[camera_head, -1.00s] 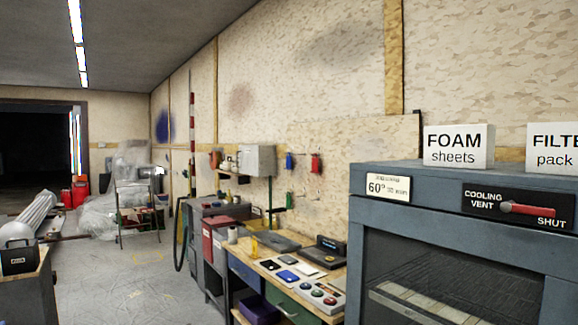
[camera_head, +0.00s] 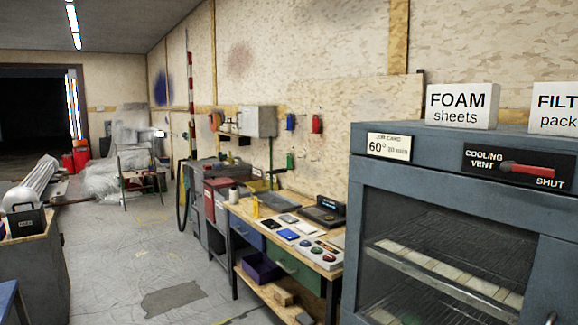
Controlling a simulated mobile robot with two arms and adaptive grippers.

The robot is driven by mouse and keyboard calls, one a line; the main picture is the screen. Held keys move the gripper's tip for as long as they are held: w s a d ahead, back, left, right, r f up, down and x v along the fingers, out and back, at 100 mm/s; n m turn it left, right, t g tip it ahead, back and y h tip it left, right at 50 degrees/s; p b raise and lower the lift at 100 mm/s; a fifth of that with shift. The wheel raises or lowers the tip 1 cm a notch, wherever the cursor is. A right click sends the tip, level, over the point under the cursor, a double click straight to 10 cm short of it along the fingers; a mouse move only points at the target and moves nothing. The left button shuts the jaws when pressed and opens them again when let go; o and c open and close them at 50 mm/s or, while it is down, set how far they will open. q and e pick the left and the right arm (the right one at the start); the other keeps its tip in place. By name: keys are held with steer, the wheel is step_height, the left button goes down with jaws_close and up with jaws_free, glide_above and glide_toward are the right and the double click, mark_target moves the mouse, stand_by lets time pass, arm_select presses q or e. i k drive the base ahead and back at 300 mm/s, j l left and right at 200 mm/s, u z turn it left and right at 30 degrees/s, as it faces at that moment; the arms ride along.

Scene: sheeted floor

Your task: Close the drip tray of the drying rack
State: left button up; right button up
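The blue-grey cabinet (camera_head: 353,230) at the right looks like the drying rack. Its glass front shows wire shelves (camera_head: 430,268) with pale pieces on them. A "cooling vent" panel (camera_head: 482,160) with a red lever (camera_head: 526,170) pointing to SHUT is on its upper front. A card reading 60° (camera_head: 389,147) is beside it. The cabinet's lower part is cut off by the picture's bottom edge, and I cannot see a drip tray. Neither of my grippers is in view.
Boxes marked FOAM sheets (camera_head: 462,106) and FILT (camera_head: 556,108) stand on the cabinet. A workbench (camera_head: 240,208) with drawers runs along the wall to its left. A grey cabinet (camera_head: 38,265) stands at the left. Open floor (camera_head: 130,270) lies between.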

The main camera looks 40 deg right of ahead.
mark_target(283, 205)
steer(key=i+l+z, duration=0.15)
steer(key=i, duration=0.4)
steer(key=i+z, duration=0.15)
steer(key=i, duration=0.45)
steer(key=i+j+z, duration=0.15)
steer(key=i, duration=0.4)
steer(key=i+z, duration=0.15)
steer(key=i, duration=0.4)
steer(key=i+j+z, duration=0.15)
steer(key=i, duration=0.4)
steer(key=j, duration=0.05)
